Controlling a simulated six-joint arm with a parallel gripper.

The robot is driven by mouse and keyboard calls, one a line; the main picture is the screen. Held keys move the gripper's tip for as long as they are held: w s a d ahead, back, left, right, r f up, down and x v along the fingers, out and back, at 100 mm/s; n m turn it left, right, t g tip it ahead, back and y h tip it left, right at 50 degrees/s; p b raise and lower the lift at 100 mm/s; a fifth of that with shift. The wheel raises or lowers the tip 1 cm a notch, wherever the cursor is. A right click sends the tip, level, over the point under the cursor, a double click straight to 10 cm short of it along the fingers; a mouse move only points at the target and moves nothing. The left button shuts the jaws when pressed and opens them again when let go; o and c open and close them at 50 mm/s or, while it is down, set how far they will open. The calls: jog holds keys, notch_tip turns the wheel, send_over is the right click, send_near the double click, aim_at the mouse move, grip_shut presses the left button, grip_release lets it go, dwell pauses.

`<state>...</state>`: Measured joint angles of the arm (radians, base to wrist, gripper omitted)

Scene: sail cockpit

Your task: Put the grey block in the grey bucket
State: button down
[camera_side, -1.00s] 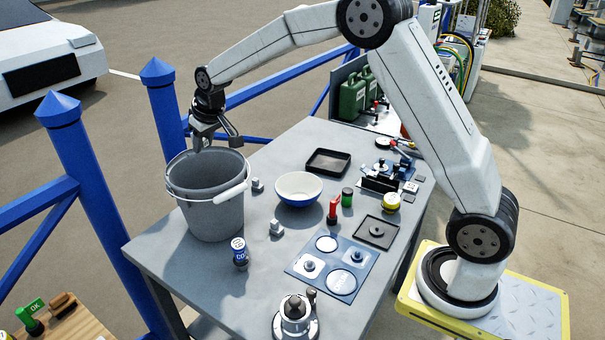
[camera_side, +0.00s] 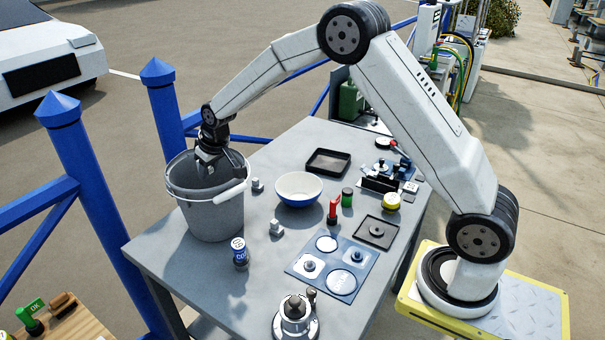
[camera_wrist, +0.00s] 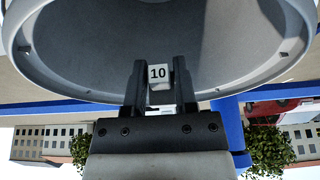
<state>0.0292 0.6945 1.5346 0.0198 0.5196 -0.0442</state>
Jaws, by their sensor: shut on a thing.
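The grey bucket (camera_side: 213,218) stands upright at the left end of the table, its white-gripped handle hanging at the right side. My gripper (camera_side: 208,172) points down into the bucket's mouth, with its fingertips below the rim. In the wrist view my gripper (camera_wrist: 159,68) is shut on a small light grey block (camera_wrist: 158,78) marked "10". The curved bucket wall (camera_wrist: 230,45) shows around and behind the block. In the side view the block is hidden by the gripper and bucket.
Light grey pieces (camera_side: 257,185) (camera_side: 276,228) lie right of the bucket. A blue can (camera_side: 239,253) stands in front of it. A blue-and-white bowl (camera_side: 298,189), a black tray (camera_side: 328,161) and a blue board (camera_side: 332,268) are on the table (camera_side: 190,275). A blue railing (camera_side: 165,108) runs behind.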

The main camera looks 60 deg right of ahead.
jog(key=shift+f, duration=0.1)
jog(key=shift+c, duration=1.6)
grip_release()
jog(key=shift+r, duration=3.5)
jog(key=s+f+g, duration=0.1)
jog(key=s+f, duration=0.2)
jog(key=s, duration=1.2)
jog(key=s+a+f+g, duration=0.1)
jog(key=s+f, duration=0.3)
jog(key=s, duration=1.1)
jog(key=shift+a, duration=0.25)
